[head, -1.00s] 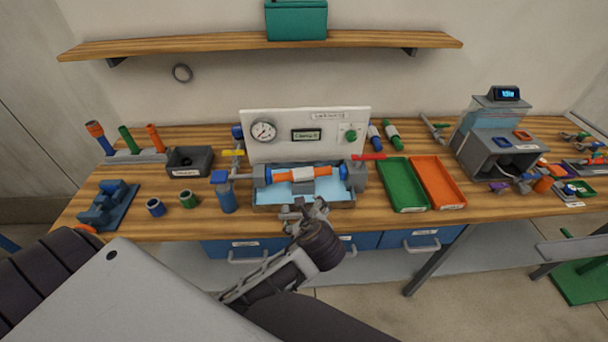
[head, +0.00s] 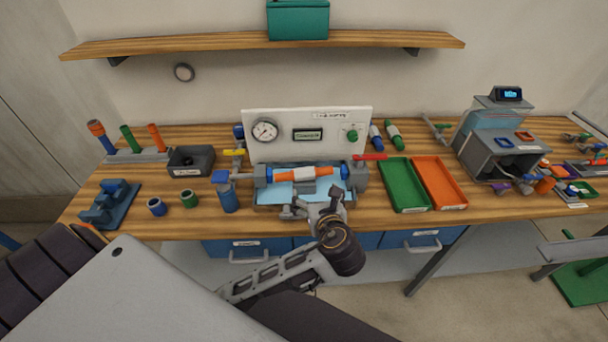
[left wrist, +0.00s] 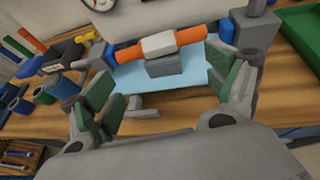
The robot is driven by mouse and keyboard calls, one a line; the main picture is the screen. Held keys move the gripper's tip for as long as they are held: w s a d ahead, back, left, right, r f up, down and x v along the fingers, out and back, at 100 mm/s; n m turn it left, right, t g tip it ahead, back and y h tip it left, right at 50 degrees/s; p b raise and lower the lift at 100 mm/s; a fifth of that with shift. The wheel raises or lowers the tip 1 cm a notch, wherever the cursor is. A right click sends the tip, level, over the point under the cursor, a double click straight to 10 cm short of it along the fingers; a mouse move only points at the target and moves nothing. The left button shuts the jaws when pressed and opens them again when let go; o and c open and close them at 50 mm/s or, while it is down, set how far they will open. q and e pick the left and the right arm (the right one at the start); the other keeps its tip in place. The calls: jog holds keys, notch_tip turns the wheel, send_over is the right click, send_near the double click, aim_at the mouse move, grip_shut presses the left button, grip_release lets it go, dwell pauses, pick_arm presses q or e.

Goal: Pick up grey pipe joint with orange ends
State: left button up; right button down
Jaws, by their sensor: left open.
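The grey pipe joint with orange ends (head: 303,174) lies level in the test rig, between blue clamps at its two ends. In the left wrist view the joint (left wrist: 158,44) shows a pale grey middle and two orange ends, above a grey support block (left wrist: 163,66) and a light blue tray. My left gripper (head: 312,204) is at the front edge of the rig, just short of the joint. In the left wrist view its green-padded fingers (left wrist: 172,92) stand wide apart with nothing between them, and the joint is beyond the fingertips. My right gripper is not in view.
A white gauge panel (head: 307,135) stands behind the rig. Green (head: 403,185) and orange (head: 438,183) trays lie to the right. A grey machine (head: 497,150) stands farther right. A shelf (head: 260,40) hangs above.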

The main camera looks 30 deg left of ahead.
pick_arm(q)
jog(key=shift+w, duration=0.1)
send_near(305, 173)
jog(key=shift+f+x, duration=0.35)
jog(key=shift+x, duration=1.15)
jog(key=shift+d, duration=0.15)
jog(key=shift+w+a, duration=0.4)
jog(key=shift+a, duration=0.05)
jog(key=shift+x, duration=1.95)
jog(key=shift+a+r, duration=0.1)
jog(key=shift+a, duration=0.05)
jog(key=shift+c, duration=0.4)
